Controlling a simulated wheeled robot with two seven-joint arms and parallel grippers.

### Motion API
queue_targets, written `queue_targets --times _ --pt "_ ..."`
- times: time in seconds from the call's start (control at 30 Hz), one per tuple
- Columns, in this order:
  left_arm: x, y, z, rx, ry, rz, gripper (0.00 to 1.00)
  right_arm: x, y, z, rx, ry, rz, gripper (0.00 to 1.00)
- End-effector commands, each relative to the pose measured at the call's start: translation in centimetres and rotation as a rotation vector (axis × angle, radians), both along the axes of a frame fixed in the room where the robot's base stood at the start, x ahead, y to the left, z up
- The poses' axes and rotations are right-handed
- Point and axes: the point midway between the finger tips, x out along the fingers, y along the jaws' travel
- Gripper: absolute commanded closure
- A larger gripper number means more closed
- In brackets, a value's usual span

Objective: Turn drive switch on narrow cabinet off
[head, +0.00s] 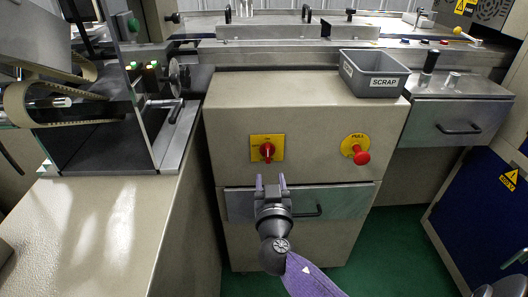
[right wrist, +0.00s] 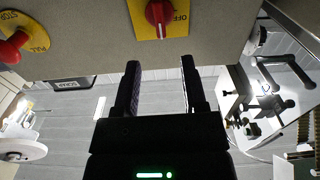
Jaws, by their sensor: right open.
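The beige narrow cabinet (head: 308,112) stands in the middle of the head view. On its front is a red rotary drive switch (head: 267,149) on a yellow plate; its handle looks roughly upright. In the right wrist view the red switch (right wrist: 158,14) shows at the top edge, beside the word OFF on its plate (right wrist: 179,21). My right gripper (head: 270,181) is open and empty, just below the switch and in front of the cabinet, fingers pointing toward it. In the wrist view its fingers (right wrist: 161,75) stay apart from the switch. My left gripper is not in view.
A red knob (head: 361,156) on a yellow plate sits to the right of the switch. Below is a metal drawer (head: 345,199) with a dark handle. A grey SCRAP bin (head: 374,84) stands on top. A glass-sided machine (head: 110,120) is at left, a blue cabinet (head: 480,215) at right.

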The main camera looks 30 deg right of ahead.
Motion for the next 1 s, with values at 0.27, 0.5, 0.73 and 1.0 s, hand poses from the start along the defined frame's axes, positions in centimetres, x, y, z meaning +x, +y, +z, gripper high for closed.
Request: queue_targets --times 0.27,0.5,0.73,1.0 --pt "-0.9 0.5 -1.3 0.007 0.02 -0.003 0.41 5.5 -3.5 -0.2 -0.004 0.003 -0.002 0.46" --pt "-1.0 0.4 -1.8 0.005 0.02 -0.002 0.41 7.3 -4.6 -0.1 -0.002 0.005 0.0 0.46" --pt "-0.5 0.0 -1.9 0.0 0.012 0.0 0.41 7.4 -4.6 -0.1 -0.001 0.004 0.001 0.46" --pt "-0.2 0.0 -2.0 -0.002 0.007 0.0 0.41 7.4 -4.6 -0.1 0.0 0.005 0.001 1.0"
